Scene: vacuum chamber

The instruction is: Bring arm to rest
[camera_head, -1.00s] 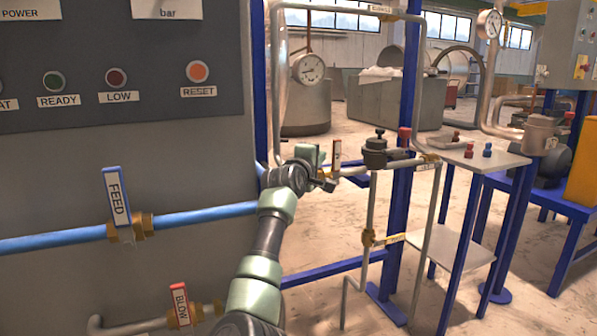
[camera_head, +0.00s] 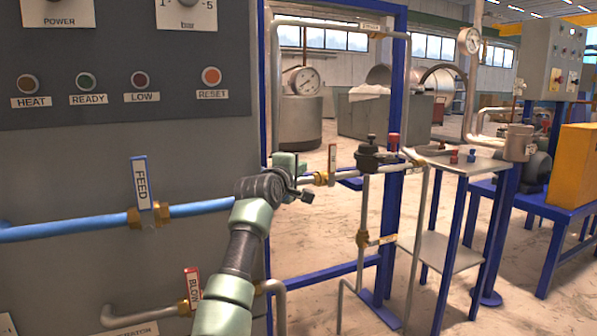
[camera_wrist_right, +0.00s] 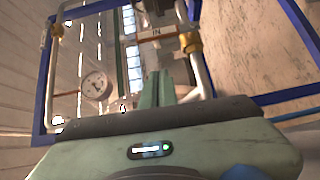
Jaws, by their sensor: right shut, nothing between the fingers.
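My right arm comes up from the bottom of the head view. Its gripper (camera_head: 289,163) is in front of the blue frame, left of the valve with the upright white IN handle (camera_head: 332,160), and a gap shows between them in the picture. In the right wrist view the green fingers (camera_wrist_right: 157,90) are together and hold nothing. That view also shows the IN label (camera_wrist_right: 156,32) and brass fittings beyond the fingers. The fingertips are hard to make out in the head view. My left gripper is not in view.
The grey control panel (camera_head: 60,170) stands at left, with a blue FEED handle (camera_head: 142,185) and a red BLOW handle (camera_head: 193,287). The blue frame (camera_head: 392,220) carries pipes and a dark regulator (camera_head: 368,155). A small stand (camera_head: 470,160) is to the right.

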